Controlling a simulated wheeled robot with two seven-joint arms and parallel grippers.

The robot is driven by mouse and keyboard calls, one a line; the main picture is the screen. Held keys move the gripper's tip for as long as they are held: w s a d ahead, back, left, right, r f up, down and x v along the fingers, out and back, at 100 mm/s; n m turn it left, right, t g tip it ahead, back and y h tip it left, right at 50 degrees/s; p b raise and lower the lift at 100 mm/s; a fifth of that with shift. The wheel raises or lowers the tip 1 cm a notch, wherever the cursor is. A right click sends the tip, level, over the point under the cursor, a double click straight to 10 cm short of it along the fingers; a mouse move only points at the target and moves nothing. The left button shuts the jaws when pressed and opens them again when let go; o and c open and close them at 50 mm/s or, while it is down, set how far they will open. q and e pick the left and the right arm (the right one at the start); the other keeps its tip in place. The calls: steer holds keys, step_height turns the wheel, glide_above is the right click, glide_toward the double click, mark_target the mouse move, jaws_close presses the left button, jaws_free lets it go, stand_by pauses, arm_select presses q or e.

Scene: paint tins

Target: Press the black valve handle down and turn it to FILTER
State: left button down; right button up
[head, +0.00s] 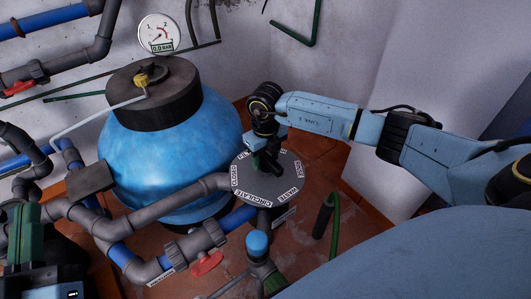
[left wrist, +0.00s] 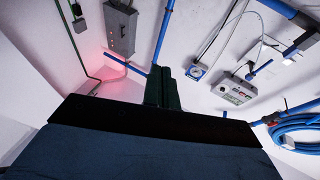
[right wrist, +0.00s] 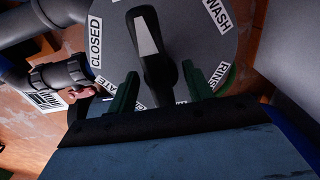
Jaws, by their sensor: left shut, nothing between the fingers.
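The black valve handle (right wrist: 150,45), with a pale stripe, stands over a round grey dial plate (head: 252,182). In the right wrist view its tip points up the picture, between the labels CLOSED (right wrist: 95,42) and one ending in WASH (right wrist: 218,12). RINSE (right wrist: 220,72) is at the right; the FILTER label cannot be read clearly. My right gripper (right wrist: 162,90) is open, its green fingers on either side of the handle's hub end; contact cannot be told. My left gripper (head: 22,226) is shut and empty, away from the valve; its fingers also show in the left wrist view (left wrist: 171,88).
A blue filter tank (head: 165,150) with a gauge (head: 159,34) above it stands left of the valve. Grey and blue pipes with a red-handled valve (head: 206,263) run in front. A green hose (head: 334,215) rises at the right. A white wall stands close behind my right arm.

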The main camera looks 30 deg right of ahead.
steer(key=shift+r, duration=0.1)
step_height(320, 180, up, 2)
steer(key=shift+r+p, duration=0.2)
steer(key=shift+p, duration=0.95)
arm_select(q)
step_height(320, 180, down, 11)
steer(key=a+g+y, duration=0.2)
steer(key=g+y, duration=0.1)
steer(key=g, duration=0.5)
arm_select(e)
steer(key=shift+r+p, duration=1.2)
steer(key=shift+r, duration=0.1)
steer(key=shift+r+p, duration=0.35)
steer(key=shift+r, duration=0.05)
arm_select(q)
steer(key=s+a+f+g+y, duration=0.1)
steer(key=s+a+f+g, duration=0.1)
steer(key=s+f+g, duration=0.2)
steer(key=s+a+f+n+g+y+p, duration=0.1)
steer(key=s+a+f+g, duration=0.2)
steer(key=s, duration=0.4)
steer(key=shift+s+a+f+g+y, duration=0.3)
steer(key=shift+s+f+g, duration=0.1)
steer(key=shift+f+g, duration=0.5)
arm_select(e)
steer(key=shift+r, duration=0.5)
